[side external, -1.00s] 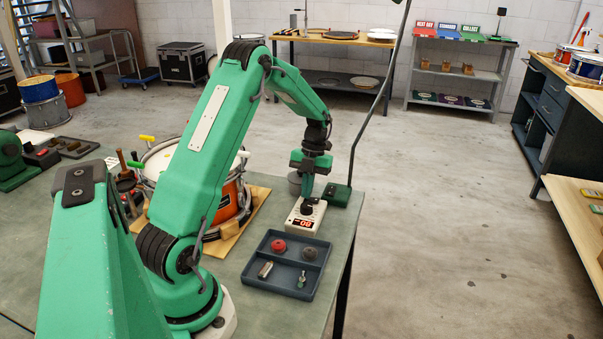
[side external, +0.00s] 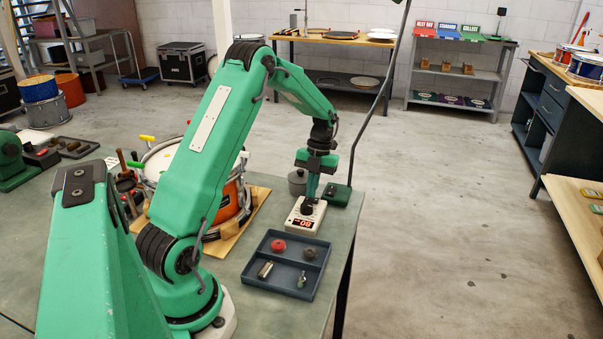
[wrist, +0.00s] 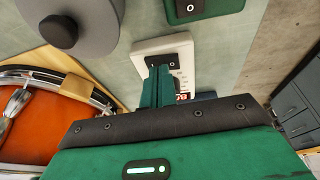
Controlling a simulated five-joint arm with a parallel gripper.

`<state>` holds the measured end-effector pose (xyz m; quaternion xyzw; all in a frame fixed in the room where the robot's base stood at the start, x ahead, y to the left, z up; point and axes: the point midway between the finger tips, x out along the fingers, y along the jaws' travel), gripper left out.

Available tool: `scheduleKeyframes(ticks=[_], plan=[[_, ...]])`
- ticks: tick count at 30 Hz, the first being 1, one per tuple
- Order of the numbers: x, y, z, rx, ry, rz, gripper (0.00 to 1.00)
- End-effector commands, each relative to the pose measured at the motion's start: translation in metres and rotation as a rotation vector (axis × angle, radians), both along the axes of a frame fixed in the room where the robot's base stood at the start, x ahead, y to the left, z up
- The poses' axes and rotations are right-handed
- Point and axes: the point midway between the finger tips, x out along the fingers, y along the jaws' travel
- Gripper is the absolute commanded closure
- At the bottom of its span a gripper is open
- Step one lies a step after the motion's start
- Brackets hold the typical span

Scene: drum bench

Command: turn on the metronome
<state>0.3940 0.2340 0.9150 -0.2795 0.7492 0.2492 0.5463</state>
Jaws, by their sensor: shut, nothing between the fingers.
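The metronome (side external: 303,224) is a cream box near the bench's right edge, with a lit red number display and a dark round knob. In the wrist view its pale case (wrist: 184,46) shows beyond my fingers, with a dark switch (wrist: 172,63) bearing a white ring mark. My gripper (side external: 310,197) is shut and empty, pointing down over the far end of the metronome. In the wrist view its green fingers (wrist: 157,74) reach to the switch and cover part of it and most of the display. I cannot tell whether the fingertips touch the switch.
A dark tray (side external: 287,265) with small parts lies in front of the metronome. An orange drum (side external: 228,203) on a wooden board is to the left. The bench edge is close on the right.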

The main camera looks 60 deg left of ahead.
Motion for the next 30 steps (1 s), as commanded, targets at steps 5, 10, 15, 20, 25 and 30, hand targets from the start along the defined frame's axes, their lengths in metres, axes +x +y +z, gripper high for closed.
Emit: scheduleKeyframes(ticks=[5, 10, 15, 20, 25, 30], plan=[[0.0, 0.001, 0.006, 0.0, -0.001, 0.0, 1.0], [-0.002, 0.002, 0.022, 0.0, -0.003, 0.001, 1.0], [-0.003, 0.006, 0.046, -0.001, -0.005, 0.003, 1.0], [-0.001, 0.015, 0.072, -0.005, -0.008, 0.002, 1.0], [0.001, 0.025, 0.099, -0.007, -0.01, 0.005, 1.0], [0.003, 0.032, 0.12, -0.011, -0.011, 0.004, 1.0]])
